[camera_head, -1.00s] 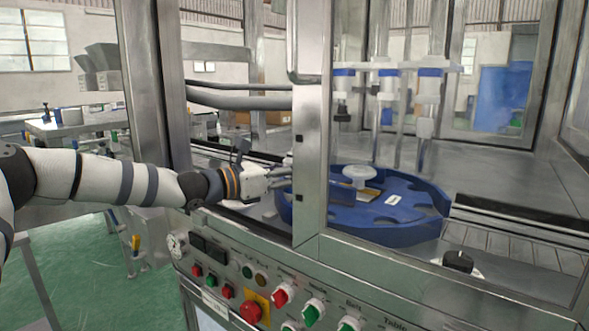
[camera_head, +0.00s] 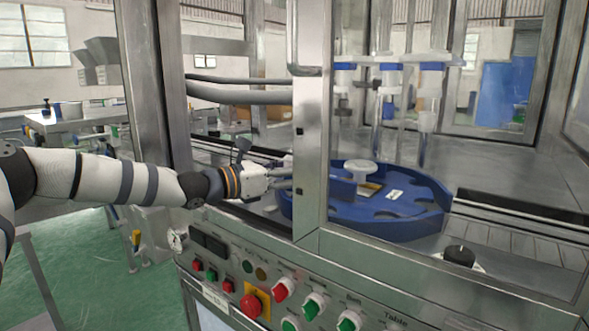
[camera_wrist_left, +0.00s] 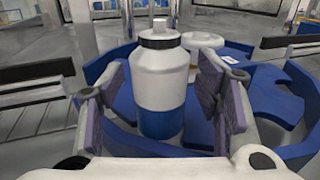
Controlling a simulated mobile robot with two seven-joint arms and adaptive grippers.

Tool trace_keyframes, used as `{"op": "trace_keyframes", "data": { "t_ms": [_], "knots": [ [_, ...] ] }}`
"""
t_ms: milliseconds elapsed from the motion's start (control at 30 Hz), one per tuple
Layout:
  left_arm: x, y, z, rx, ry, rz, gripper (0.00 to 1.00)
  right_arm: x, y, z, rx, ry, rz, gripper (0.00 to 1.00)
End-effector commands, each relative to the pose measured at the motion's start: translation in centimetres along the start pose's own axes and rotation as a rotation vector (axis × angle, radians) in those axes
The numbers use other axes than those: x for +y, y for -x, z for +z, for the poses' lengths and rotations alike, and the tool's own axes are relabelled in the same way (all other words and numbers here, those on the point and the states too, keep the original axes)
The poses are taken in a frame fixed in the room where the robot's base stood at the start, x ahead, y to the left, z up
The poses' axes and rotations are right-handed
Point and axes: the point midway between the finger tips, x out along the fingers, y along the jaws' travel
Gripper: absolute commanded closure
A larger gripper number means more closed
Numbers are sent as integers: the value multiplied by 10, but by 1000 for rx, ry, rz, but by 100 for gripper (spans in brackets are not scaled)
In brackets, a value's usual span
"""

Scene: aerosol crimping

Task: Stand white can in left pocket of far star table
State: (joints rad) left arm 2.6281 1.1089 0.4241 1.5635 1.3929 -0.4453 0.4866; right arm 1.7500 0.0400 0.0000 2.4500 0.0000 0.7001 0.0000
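The white can (camera_wrist_left: 159,82) has a dark collar, a white tip and a blue lower part. In the left wrist view it stands upright at the blue star table (camera_wrist_left: 265,92), seemingly in a pocket at its edge; its base is partly hidden. My left gripper (camera_wrist_left: 165,90) is open around the can, with a padded finger on each side and visible gaps. In the head view the left gripper (camera_head: 281,179) reaches in beside the metal post, which hides the can. The star table (camera_head: 395,226) shows right of the post. My right gripper is not in view.
A metal post (camera_head: 311,150) stands close to my left gripper. A white round hub (camera_head: 361,170) rises from the star table. A control panel with buttons (camera_head: 250,305) is in front below, and a conveyor (camera_head: 520,235) lies at the right.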

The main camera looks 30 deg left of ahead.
Motion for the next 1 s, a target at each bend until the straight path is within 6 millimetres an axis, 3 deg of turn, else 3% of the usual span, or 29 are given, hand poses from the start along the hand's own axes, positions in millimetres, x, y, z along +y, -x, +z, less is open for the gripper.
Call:
{"op": "trace_keyframes", "data": {
  "t_ms": [167,433,600,1000],
  "knots": [
    [0,0,5,-2,-2,-1,42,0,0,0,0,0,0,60],
    [0,0,68,-5,-7,0,42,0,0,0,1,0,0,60],
    [0,0,94,-1,-4,0,42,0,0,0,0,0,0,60],
    [0,0,100,0,1,0,42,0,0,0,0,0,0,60]
  ]
}}
